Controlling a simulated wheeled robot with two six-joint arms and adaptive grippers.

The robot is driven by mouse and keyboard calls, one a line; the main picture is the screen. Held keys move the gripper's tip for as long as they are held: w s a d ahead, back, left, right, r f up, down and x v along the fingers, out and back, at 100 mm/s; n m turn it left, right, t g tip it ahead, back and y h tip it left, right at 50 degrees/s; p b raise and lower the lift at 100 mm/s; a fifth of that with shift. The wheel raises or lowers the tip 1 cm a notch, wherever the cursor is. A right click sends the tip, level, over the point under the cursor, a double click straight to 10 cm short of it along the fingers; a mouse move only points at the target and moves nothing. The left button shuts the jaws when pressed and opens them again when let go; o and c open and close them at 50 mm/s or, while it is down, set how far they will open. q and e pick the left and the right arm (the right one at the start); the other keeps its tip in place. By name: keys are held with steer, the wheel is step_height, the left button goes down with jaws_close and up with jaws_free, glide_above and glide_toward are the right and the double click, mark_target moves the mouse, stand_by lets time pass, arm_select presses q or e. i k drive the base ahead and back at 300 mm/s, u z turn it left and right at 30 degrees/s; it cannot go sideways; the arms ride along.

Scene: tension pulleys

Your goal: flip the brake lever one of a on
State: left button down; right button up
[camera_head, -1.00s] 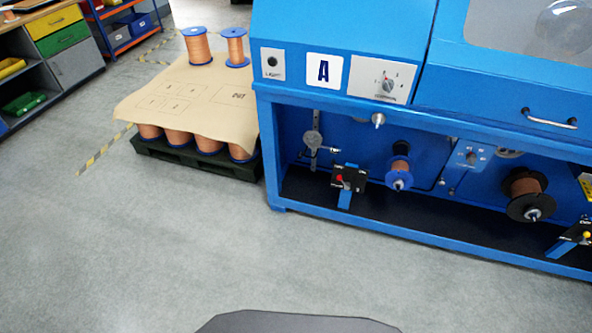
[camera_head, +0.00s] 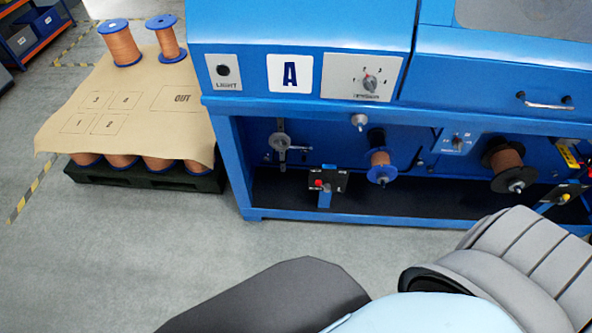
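A similar black box with a yellow knob (camera_head: 563,197) sits at the right edge. A grey round disc with an arm (camera_head: 279,142) hangs above and left of the red-knob box. No label marks a brake lever, and I cannot make out which way any lever is set. Neither of my grippers shows.
A copper spool with blue flanges (camera_head: 380,167) and one with black flanges (camera_head: 506,167) sit in the bay. A pallet (camera_head: 150,178) with spools and a brown sheet (camera_head: 134,100) stands left. Parts of my own body cover the bottom right. The floor (camera_head: 120,260) at lower left is clear.

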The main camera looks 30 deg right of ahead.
mark_target(327, 187)
steer(key=z, duration=0.5)
steer(key=i, duration=0.7)
steer(key=z, duration=1.1)
steer(key=i, duration=0.65)
